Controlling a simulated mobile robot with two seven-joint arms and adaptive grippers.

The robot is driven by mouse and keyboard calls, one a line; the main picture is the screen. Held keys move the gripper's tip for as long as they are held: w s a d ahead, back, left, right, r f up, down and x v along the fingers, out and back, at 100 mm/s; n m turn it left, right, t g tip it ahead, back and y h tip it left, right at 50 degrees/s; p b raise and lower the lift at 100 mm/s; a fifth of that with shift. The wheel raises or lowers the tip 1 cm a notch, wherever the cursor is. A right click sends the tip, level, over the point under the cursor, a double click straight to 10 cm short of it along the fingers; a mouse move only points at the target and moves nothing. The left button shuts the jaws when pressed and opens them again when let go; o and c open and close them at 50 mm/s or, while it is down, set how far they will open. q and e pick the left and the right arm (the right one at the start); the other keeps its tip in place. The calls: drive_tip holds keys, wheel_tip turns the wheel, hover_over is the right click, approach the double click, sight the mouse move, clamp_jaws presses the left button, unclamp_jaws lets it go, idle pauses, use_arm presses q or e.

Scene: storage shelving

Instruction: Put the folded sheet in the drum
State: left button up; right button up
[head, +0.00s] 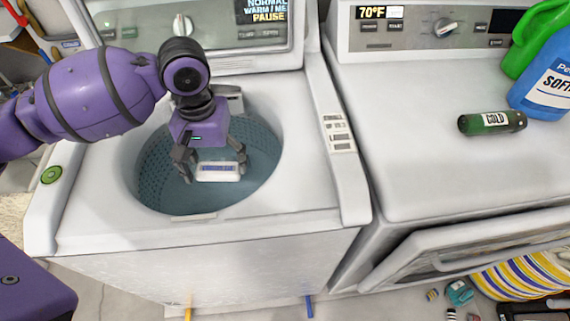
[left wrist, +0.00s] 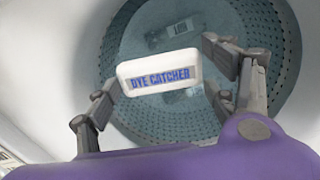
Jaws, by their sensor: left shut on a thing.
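The folded sheet (head: 218,173) is a small white block labelled DYE CATCHER in blue. It also shows in the left wrist view (left wrist: 160,68). My left gripper (head: 213,168) is shut on it, with a finger at each end, and points down into the washer's open top. The sheet is held over the drum (head: 153,168), a teal perforated tub, clear of its visible floor in the left wrist view (left wrist: 130,112). Its exact height above the floor is hard to tell. My right gripper is not in view.
The white washer's lid (head: 262,58) stands raised behind the opening. The rim surrounds the drum. On the dryer (head: 420,160) at right lie a dark green COLD cylinder (head: 492,123) and a blue bottle (head: 546,92). The dryer door (head: 480,245) hangs open below.

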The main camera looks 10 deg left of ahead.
sight(214, 167)
use_arm(q)
drive_tip(key=w+a+f+n+b, duration=0.2)
drive_tip(key=w+a+f+b, duration=0.35)
drive_tip(key=w+f, duration=0.35)
drive_tip(key=f, duration=0.7)
drive_tip(key=s+a+f, duration=0.1)
drive_tip(key=f, duration=0.2)
drive_tip(key=shift+s+f+b, duration=0.1)
drive_tip(key=shift+f+b, duration=0.3)
drive_tip(key=shift+f, duration=0.15)
drive_tip(key=shift+f+p, duration=0.3)
drive_tip(key=shift+f, duration=0.1)
drive_tip(key=o, duration=0.7)
drive_tip(key=shift+o, duration=0.2)
